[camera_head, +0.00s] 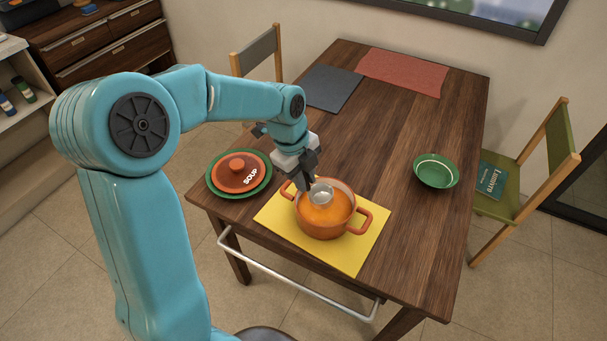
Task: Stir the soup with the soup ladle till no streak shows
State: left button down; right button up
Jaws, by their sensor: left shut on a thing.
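An orange two-handled pot (325,229) stands on a yellow mat (345,258) near the table's front edge. Orange soup (331,212) fills it, and I cannot make out any streak at this size. My left gripper (309,181) reaches down over the pot's back left rim, shut on the soup ladle (320,193). The ladle's grey round bowl shows at the soup's surface, towards the back left inside the pot. Its handle is mostly hidden by the gripper. My right gripper is not in view.
An orange lid marked SOUP (240,172) lies on a green plate (214,187) left of the pot. A green bowl (436,172) stands at the right. Grey (330,88) and red (403,72) placemats lie at the back. The table's middle is clear.

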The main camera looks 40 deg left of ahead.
aim_at(309, 196)
pick_arm(q)
jog(key=shift+w+d+f+b, duration=0.15)
jog(key=shift+f+b, duration=0.45)
jog(key=shift+f, duration=0.3)
jog(key=shift+w+d+f+b, duration=0.1)
jog(key=shift+w+f+b, duration=0.05)
jog(key=shift+f+b, duration=0.6)
jog(key=shift+w+d+f+b, duration=0.15)
jog(key=shift+f+b, duration=0.35)
jog(key=shift+f, duration=0.5)
jog(key=shift+a, duration=0.1)
